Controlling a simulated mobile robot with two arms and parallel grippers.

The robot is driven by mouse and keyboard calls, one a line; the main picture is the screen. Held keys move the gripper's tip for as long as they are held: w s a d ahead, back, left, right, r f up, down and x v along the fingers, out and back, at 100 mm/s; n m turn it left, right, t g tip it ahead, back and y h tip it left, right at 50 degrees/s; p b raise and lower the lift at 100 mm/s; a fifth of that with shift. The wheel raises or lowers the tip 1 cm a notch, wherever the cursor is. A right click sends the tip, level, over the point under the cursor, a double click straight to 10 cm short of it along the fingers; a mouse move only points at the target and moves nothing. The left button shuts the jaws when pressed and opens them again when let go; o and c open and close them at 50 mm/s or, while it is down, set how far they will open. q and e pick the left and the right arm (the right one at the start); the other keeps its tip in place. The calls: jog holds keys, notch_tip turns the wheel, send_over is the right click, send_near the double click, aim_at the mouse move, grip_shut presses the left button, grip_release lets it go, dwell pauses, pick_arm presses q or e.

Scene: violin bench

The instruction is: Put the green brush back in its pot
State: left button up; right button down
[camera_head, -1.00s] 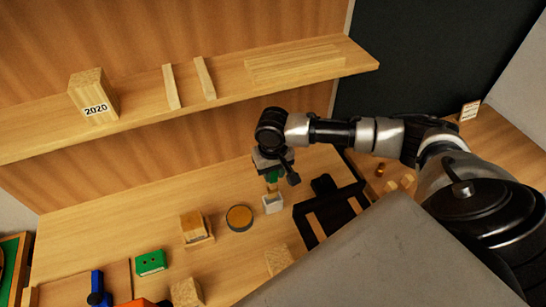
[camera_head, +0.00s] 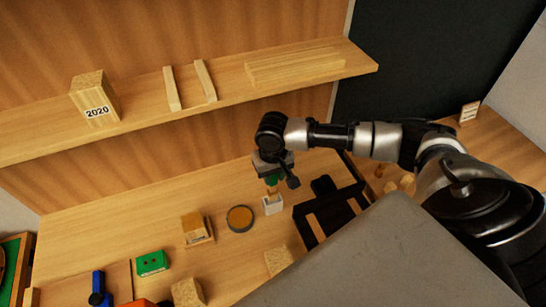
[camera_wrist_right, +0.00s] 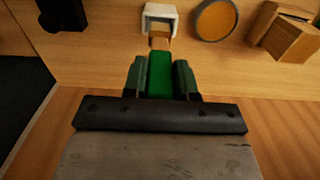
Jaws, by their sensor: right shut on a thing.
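My right gripper (camera_head: 272,181) is shut on the green brush (camera_wrist_right: 159,72), with its green handle between the two fingers in the right wrist view (camera_wrist_right: 160,78). The brush's tan end points down at the white pot (camera_wrist_right: 160,12). The pot also shows in the head view (camera_head: 272,205), directly below the gripper. The brush's lower end overlaps the pot's opening in both views; I cannot tell how deep it is inside. My left gripper is not in view.
A round amber-topped dish (camera_head: 239,218) and a wooden block (camera_head: 195,229) stand left of the pot. A black rack (camera_head: 325,211) stands close on its right. A shelf (camera_head: 220,104) runs above the bench. A green box (camera_head: 152,263) lies further left.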

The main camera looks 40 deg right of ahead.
aim_at(273, 186)
jog(key=shift+f+b, duration=0.65)
jog(key=shift+f, duration=2)
jog(key=c, duration=0.8)
grip_release()
notch_tip(273, 186, up, 11)
jog(key=shift+f+b, duration=0.1)
jog(key=shift+b, duration=1.1)
jog(key=shift+s, duration=0.1)
